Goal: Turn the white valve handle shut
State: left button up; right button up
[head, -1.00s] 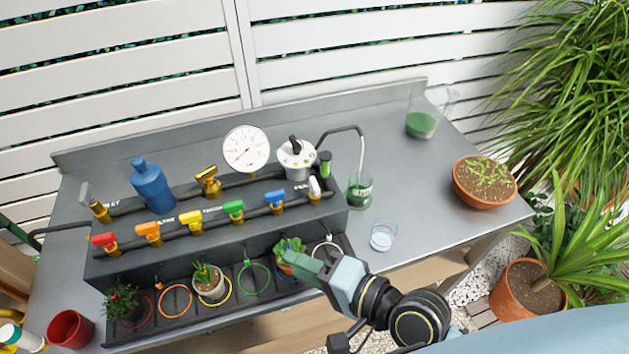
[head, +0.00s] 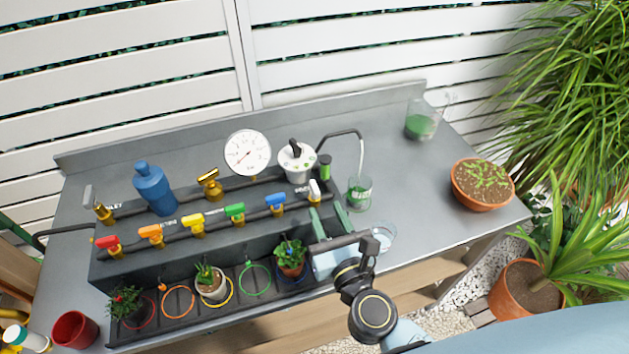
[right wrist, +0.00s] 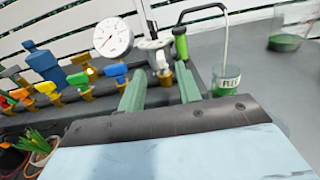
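The white valve handle (head: 315,190) is at the right end of the front pipe on the dark manifold. It stands roughly upright in the head view, unlike the coloured handles, which lie more sideways. My right gripper (head: 328,212) is open, its two green fingers apart and empty, just in front of and slightly right of the white handle. In the right wrist view the white handle (right wrist: 162,61) shows beyond the gap between the fingers (right wrist: 162,82), apart from them. My left gripper is out of view.
The blue handle (head: 276,200) is the nearest neighbour on the left. A labelled glass of green liquid (head: 359,193) stands close on the right, and a clear glass (head: 383,238) lies partly behind my arm. Potted plants (head: 290,256) sit below. The bench's right side has free room.

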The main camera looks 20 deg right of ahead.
aim_at(318, 193)
jog(key=w+p, duration=0.1)
jog(key=w, duration=0.7)
jog(key=shift+w+a, duration=0.1)
jog(key=shift+a, duration=0.05)
grip_shut()
